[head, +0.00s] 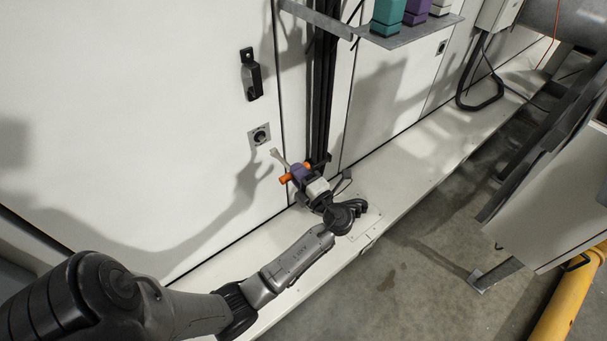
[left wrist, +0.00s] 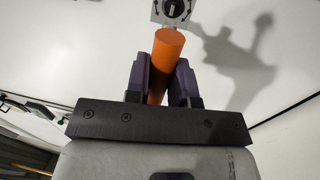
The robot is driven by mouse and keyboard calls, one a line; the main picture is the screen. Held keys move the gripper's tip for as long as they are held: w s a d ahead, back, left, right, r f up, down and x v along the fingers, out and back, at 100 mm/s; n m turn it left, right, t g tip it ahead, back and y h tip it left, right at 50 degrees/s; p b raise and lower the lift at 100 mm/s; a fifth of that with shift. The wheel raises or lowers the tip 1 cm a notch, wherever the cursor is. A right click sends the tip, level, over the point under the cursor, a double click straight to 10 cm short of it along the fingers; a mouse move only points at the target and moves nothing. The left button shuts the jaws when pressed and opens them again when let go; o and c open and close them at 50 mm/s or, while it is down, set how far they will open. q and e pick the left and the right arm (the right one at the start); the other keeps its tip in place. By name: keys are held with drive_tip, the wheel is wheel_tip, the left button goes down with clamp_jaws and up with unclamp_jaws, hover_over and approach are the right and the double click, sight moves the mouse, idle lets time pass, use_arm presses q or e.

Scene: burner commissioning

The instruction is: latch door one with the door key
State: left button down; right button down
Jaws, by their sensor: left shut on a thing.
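My left gripper (head: 297,173), with purple fingers, is shut on the orange handle of the door key (head: 285,179). A pale grey shank sticks out from the handle toward the white door one (head: 165,110). A small square lock plate with a dark round keyhole (head: 260,136) sits on the door, up and left of the key's tip. The tip looks apart from the lock in the head view. In the left wrist view the orange handle (left wrist: 166,52) stands between the fingers, and the lock plate (left wrist: 173,10) shows just beyond it. My right gripper is not in view.
A black door handle (head: 251,75) sits above the lock. Dark vertical conduits (head: 322,90) run right of the door. A grey shelf (head: 405,35) with teal and purple blocks juts out above. A pale ledge (head: 400,165) runs along the floor.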

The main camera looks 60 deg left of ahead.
use_arm(q)
drive_tip(key=shift+a, duration=2.2)
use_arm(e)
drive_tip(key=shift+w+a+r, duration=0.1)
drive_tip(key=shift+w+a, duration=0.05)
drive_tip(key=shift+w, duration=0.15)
use_arm(q)
drive_tip(key=shift+a, duration=0.15)
drive_tip(key=shift+a, duration=0.2)
drive_tip(key=shift+a, duration=0.75)
